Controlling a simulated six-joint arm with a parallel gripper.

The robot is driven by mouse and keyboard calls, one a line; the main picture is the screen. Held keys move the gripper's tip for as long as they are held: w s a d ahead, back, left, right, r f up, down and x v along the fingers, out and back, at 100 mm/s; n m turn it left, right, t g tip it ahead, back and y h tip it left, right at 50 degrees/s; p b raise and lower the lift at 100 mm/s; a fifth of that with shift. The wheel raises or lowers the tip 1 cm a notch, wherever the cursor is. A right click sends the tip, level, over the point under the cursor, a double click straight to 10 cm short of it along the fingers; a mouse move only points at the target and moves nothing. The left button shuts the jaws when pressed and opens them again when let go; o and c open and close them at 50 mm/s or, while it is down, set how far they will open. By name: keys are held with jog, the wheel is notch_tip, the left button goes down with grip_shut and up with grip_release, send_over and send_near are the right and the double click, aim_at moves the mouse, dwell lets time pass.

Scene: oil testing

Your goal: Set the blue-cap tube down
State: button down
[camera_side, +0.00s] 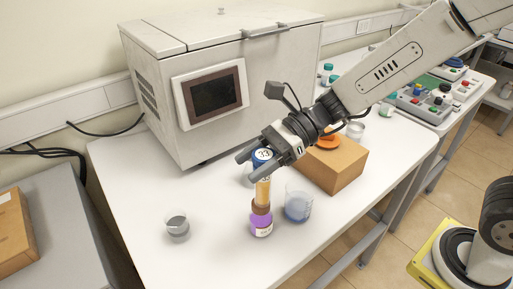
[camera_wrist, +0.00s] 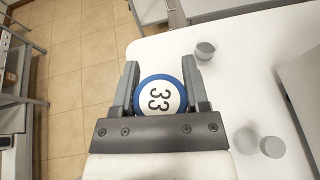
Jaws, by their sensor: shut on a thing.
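The blue-cap tube (camera_side: 263,188) has an amber body and hangs upright below my gripper (camera_side: 254,157) in the side view. Its blue cap with a white top marked 33 (camera_wrist: 160,96) sits between the two fingers of my gripper (camera_wrist: 160,80) in the wrist view. My gripper is shut on the cap. A purple container with a brown upper part (camera_side: 261,220) stands on the white table (camera_side: 215,260) directly below the tube in the picture. I cannot tell whether the tube's lower end touches it, goes into it or is in front of it.
A clear beaker (camera_side: 298,206) stands close right of the purple container. Another with grey contents (camera_side: 177,227) stands to the left, and a third (camera_side: 249,174) is partly hidden behind the tube. A brown box (camera_side: 344,172) and a large grey machine (camera_side: 285,75) stand behind.

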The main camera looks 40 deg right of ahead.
jog(key=w+a+f, duration=0.1)
jog(key=w+f, duration=0.3)
jog(key=w, duration=0.4)
jog(key=w+a+f, duration=0.1)
jog(key=w+f, duration=0.4)
jog(key=w, duration=0.3)
jog(key=shift+a+f, duration=0.15)
jog(key=shift+f, duration=0.1)
dwell(0.3)
jog(key=shift+w+a+f, duration=0.1)
jog(key=shift+w+f, duration=0.05)
jog(key=shift+f, duration=0.75)
jog(key=shift+w+f, duration=0.1)
jog(key=shift+f, duration=0.8)
jog(key=shift+f, duration=0.15)
